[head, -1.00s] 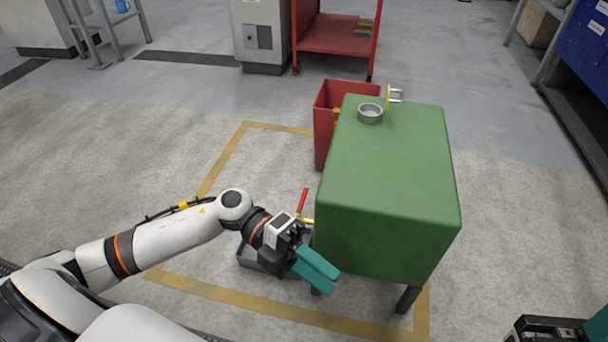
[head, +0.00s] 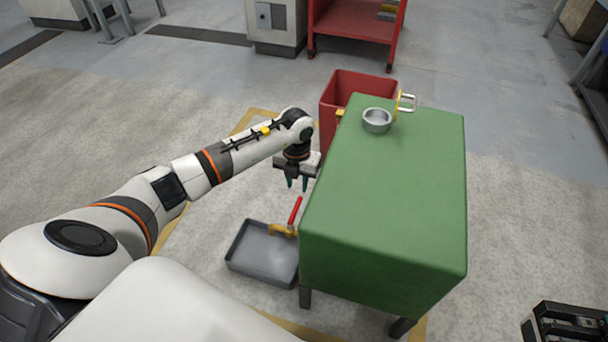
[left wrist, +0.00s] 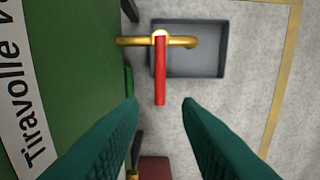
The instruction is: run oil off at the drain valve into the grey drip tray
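The drain valve (head: 283,230) is brass and comes out of the low left side of the green tank (head: 390,190). Its red lever (head: 296,210) stands crosswise to the brass pipe in the left wrist view (left wrist: 160,75). The valve's outlet end reaches over the grey drip tray (head: 240,262), which lies on the floor and looks empty. My left gripper (head: 297,184) is open and empty, pointing down, above and beyond the lever. In the left wrist view the lever's free end lies between the teal fingertips (left wrist: 161,101), not gripped.
A red bin (head: 350,92) stands behind the tank, with another brass fitting (head: 341,113) near it. A grey cup (head: 377,120) sits on the tank top beside a yellow-and-white fitting (head: 405,102). A red trolley (head: 355,20) is farther back.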

